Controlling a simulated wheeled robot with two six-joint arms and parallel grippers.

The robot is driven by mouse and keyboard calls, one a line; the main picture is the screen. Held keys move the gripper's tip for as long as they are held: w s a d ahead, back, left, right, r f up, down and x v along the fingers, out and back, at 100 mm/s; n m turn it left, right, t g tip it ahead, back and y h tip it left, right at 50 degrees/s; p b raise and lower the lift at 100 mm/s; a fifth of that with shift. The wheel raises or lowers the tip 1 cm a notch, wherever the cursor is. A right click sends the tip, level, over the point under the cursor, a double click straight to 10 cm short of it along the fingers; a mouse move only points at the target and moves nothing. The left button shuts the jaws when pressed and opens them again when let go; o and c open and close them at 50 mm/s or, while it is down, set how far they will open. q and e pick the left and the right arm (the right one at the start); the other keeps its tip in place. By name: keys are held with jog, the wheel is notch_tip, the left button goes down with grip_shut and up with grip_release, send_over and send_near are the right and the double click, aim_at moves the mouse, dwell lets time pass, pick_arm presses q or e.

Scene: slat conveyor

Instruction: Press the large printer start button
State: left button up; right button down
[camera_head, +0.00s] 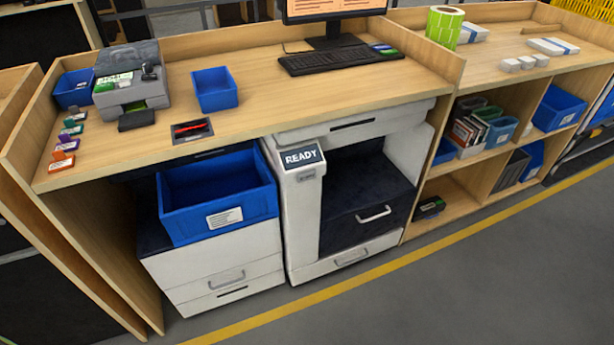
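The large white printer (303,225) stands under the wooden counter, in the middle of the head view. Its small dark screen (300,158) reads READY. A small grey panel (306,176) sits on the printer's front just below the screen; I cannot tell whether it is the start button. The printer has a dark open bay with a handled drawer front to the right of this column. Neither of my grippers is in view.
A blue bin (217,205) sits on a white drawer unit left of the printer. The counter (260,115) above holds a smaller label printer (130,88), a blue box (215,90) and a keyboard (340,59). Open shelves stand at right. The floor (430,280) in front is clear.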

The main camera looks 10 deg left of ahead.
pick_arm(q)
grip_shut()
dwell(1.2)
